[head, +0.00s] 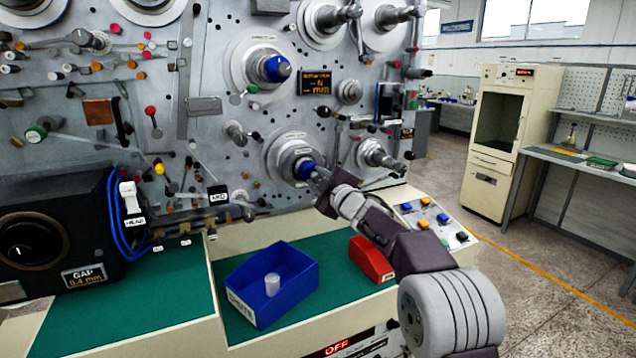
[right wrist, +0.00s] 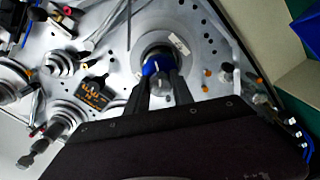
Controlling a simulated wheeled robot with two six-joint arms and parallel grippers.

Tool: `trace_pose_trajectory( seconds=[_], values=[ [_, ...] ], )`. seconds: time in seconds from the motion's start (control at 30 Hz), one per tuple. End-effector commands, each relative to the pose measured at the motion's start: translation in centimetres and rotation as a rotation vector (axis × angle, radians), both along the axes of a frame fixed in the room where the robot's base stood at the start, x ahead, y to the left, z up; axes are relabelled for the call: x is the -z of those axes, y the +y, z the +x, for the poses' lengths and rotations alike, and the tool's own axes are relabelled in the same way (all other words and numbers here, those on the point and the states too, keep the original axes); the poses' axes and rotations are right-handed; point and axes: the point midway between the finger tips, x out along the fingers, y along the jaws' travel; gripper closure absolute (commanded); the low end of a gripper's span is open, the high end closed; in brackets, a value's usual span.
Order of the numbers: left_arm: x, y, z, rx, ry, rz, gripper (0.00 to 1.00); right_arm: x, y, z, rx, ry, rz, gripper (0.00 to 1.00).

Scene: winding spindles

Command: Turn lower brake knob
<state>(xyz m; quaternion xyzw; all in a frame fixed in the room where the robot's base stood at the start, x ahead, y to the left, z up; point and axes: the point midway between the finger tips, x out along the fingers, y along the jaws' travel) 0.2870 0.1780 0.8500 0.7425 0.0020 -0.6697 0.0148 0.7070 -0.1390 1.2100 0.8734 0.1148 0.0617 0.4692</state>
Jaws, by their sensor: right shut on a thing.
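The lower brake knob (head: 305,168) is blue with a grey end and sits at the centre of a round grey disc on the lower part of the machine panel. My right gripper (head: 322,180) is at this knob, its fingers closed around it. In the right wrist view the knob (right wrist: 158,68) shows between the two dark fingertips (right wrist: 160,85), in front of the pale disc (right wrist: 185,45). A similar blue knob (head: 277,68) sits higher on the panel, apart from the gripper. My left gripper is not in view.
A blue bin (head: 272,290) with a white cylinder (head: 272,284) stands on the green bench top, beside a red box (head: 370,260). A button box (head: 436,222) is at the right. Spindles and rods stick out around the knob. A black gauge box (head: 40,240) is at left.

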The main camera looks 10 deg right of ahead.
Motion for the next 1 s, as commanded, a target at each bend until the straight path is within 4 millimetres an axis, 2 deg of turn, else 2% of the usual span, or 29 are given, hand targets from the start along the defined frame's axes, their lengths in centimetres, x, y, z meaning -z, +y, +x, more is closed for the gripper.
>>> trace_pose_trajectory(
  seconds=[0.6, 1.0],
  values=[
    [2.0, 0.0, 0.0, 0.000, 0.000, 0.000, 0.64, 0.2, 0.1, 0.0, -0.001, -0.139, -0.522, 1.00],
    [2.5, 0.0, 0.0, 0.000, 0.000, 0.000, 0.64, 0.2, 0.0, 0.0, -0.001, -0.185, -0.697, 1.00]
  ],
)
